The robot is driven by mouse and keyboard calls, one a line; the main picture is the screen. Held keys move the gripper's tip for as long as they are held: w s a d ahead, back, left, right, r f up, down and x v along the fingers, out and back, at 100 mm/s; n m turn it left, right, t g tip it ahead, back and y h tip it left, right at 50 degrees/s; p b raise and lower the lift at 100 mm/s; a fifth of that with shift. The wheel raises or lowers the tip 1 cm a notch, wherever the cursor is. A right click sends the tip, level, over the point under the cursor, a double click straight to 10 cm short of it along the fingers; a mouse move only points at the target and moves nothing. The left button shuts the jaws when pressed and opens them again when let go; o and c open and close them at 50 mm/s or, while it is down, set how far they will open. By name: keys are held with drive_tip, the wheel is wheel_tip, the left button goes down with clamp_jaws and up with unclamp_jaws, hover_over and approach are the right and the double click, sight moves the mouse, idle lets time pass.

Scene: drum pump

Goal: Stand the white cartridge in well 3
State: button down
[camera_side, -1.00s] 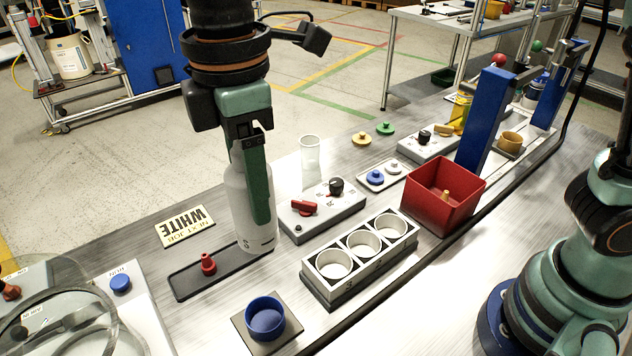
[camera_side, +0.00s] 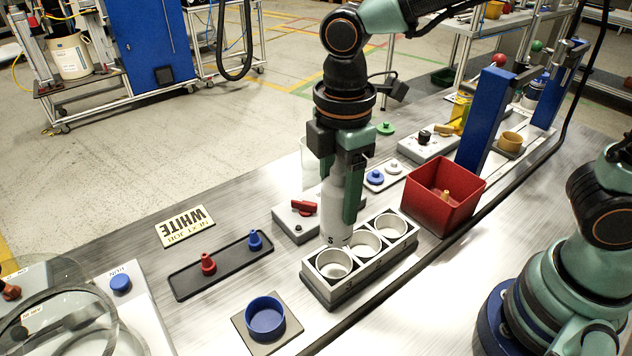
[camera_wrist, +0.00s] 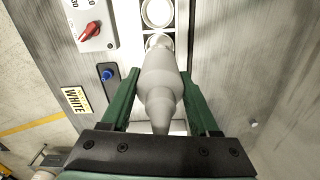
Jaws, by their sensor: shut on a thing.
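My gripper (camera_side: 343,172) is shut on the white cartridge (camera_side: 333,215), a pale bottle shape held upright. In the side view its lower end is at the back edge of the three-well block (camera_side: 345,290), near the nearest and middle wells; I cannot tell whether it touches. In the wrist view the cartridge (camera_wrist: 160,85) lies between the green fingers (camera_wrist: 155,115) and hides part of the block, with a white well ring (camera_wrist: 157,12) beyond it. The wells I can see into look empty. Well numbers are too small to read surely.
A card reading "NEXT JOB WHITE" (camera_side: 186,227) lies behind a black tray (camera_side: 225,266) with red and blue pegs. A blue cup (camera_side: 265,318) stands in front. A red bin (camera_side: 443,200) is right of the block, and a control box with a red switch (camera_side: 303,208) behind it.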

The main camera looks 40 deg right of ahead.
wheel_tip(320, 180, down, 11)
drive_tip(key=shift+r, duration=0.15)
idle(0.5)
drive_tip(key=shift+c, duration=0.7)
unclamp_jaws()
